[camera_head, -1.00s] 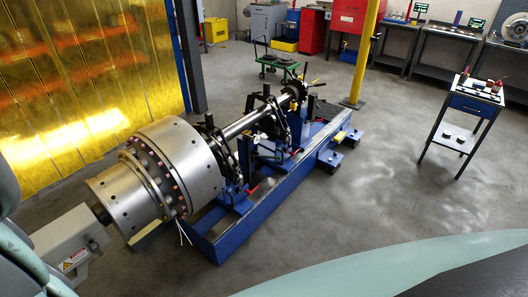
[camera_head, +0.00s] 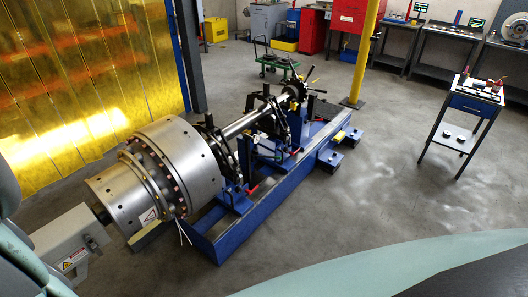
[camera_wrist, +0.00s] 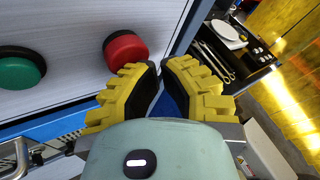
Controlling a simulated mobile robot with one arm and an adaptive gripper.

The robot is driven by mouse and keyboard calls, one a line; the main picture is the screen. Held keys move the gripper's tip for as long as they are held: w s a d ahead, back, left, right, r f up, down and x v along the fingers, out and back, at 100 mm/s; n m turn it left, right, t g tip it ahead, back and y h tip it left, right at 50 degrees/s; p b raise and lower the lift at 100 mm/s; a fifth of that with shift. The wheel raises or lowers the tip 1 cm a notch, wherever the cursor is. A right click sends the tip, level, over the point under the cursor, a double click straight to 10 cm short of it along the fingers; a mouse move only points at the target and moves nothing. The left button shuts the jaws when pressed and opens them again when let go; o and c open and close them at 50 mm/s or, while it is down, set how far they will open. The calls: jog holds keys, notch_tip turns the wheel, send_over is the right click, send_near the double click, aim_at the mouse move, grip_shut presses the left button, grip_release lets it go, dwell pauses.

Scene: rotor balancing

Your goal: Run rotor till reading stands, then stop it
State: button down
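The steel rotor (camera_head: 178,160) lies on the blue balancing stand (camera_head: 260,210) in the head view. A pale warning label shows on its near drum. In the wrist view, a red button (camera_wrist: 125,48) and a green button (camera_wrist: 20,68) sit on a light grey panel (camera_wrist: 70,25). My gripper (camera_wrist: 161,68) has yellow ribbed fingers with their tips together, and nothing is seen between them.
A small blue cart (camera_head: 465,115) with tools stands at the right. A yellow post (camera_head: 364,50) and a green trolley (camera_head: 278,68) stand behind the stand. A yellow curtain (camera_head: 80,80) is on the left.

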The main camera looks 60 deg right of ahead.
jog(key=shift+d, duration=0.85)
jog(key=shift+s+d, duration=0.2)
jog(key=shift+d, duration=2.3)
